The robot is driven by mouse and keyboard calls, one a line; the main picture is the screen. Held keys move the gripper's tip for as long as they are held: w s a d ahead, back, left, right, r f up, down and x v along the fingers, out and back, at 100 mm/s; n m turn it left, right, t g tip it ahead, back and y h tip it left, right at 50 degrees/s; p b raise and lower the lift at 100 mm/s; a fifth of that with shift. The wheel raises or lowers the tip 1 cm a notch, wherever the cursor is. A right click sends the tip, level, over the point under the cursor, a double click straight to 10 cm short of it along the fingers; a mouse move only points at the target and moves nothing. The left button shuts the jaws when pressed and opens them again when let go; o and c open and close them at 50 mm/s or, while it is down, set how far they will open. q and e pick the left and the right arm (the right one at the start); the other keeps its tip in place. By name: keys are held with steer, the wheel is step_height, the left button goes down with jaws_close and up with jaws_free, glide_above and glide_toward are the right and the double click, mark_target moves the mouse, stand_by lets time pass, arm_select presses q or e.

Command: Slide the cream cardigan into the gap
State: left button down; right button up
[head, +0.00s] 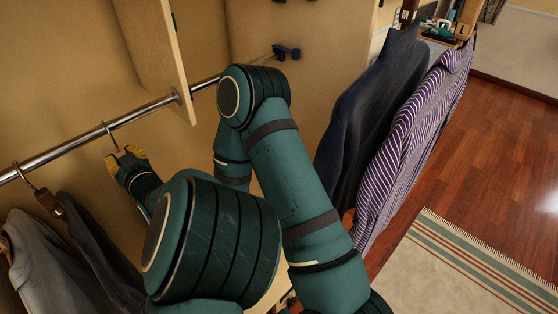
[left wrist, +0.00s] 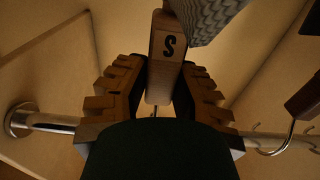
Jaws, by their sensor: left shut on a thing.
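My left gripper (head: 125,158) is just under the metal rail (head: 75,142) in the head view, left of the upright partition. In the left wrist view its ridged fingers (left wrist: 153,88) are shut on a pale wooden hanger block (left wrist: 167,50) marked S. A thin hook (head: 109,130) runs from the gripper up to the rail. A light, ribbed knit garment (left wrist: 208,18) shows beside the block in the left wrist view. It looks greyish in the dim light, so I cannot be sure it is the cream cardigan. My arm hides most of the space below the gripper in the head view.
A dark garment (head: 95,250) and a grey garment (head: 42,270) hang at the lower left. The partition (head: 160,50) meets the rail right of the gripper. A navy garment (head: 365,110) and a purple striped shirt (head: 415,140) hang at the right. Bare rail shows between partition and gripper.

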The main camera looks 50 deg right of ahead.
arm_select(q)
steer(key=shift+d, duration=0.3)
steer(key=c, duration=0.8)
jaws_free()
steer(key=shift+f, duration=0.1)
steer(key=shift+s, duration=0.1)
steer(key=s, duration=1.1)
steer(key=shift+s, duration=0.4)
